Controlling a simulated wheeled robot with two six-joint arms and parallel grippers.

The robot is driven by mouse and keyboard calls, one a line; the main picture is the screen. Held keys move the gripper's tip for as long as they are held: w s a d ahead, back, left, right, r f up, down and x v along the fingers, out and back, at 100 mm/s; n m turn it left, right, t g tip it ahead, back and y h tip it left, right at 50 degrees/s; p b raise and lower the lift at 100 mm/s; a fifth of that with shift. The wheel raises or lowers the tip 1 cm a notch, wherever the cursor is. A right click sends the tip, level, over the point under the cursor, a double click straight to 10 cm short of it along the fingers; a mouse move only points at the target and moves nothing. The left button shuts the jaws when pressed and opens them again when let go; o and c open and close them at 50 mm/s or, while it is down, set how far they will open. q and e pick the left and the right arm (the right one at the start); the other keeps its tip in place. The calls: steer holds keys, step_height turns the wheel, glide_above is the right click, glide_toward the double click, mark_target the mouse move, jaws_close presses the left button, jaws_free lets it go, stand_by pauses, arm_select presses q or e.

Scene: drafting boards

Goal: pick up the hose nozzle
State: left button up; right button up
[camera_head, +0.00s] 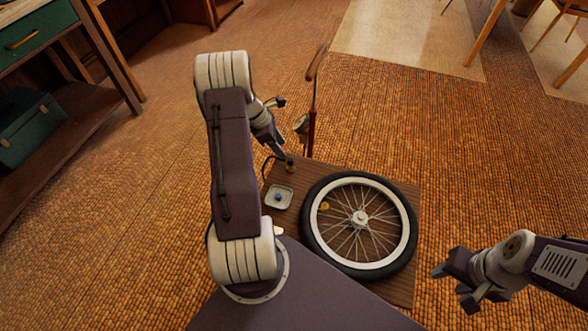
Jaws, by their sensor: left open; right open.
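A floor pump (311,130) with a red barrel and a long brown handle stands at the far edge of the brown board. A thin black hose (265,164) curves at the board's far left corner. What looks like its nozzle (290,166), small and brownish, sits beside the hose, just below my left gripper's tips. My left gripper (281,153) is open and points down at it; the picture is too small to tell whether they touch. My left arm hides part of the board's left side. My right gripper (450,280) is open and empty, right of the board.
A spoked wheel with a black tyre (311,225) lies flat on the board (402,289). A green-drawered cabinet (38,32) stands at left. Open floor lies beyond.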

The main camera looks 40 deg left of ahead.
mark_target(290, 159)
arm_select(q)
steer(key=b+x, duration=0.2)
steer(key=x, duration=0.1)
steer(key=shift+f, duration=0.4)
steer(key=shift+w+d, duration=0.1)
steer(key=b+x, duration=0.3)
steer(key=x, duration=0.2)
steer(key=shift+d+f, duration=0.1)
steer(key=shift+f, duration=0.1)
steer(key=shift+r, duration=0.2)
steer(key=shift+c, duration=0.3)
jaws_close()
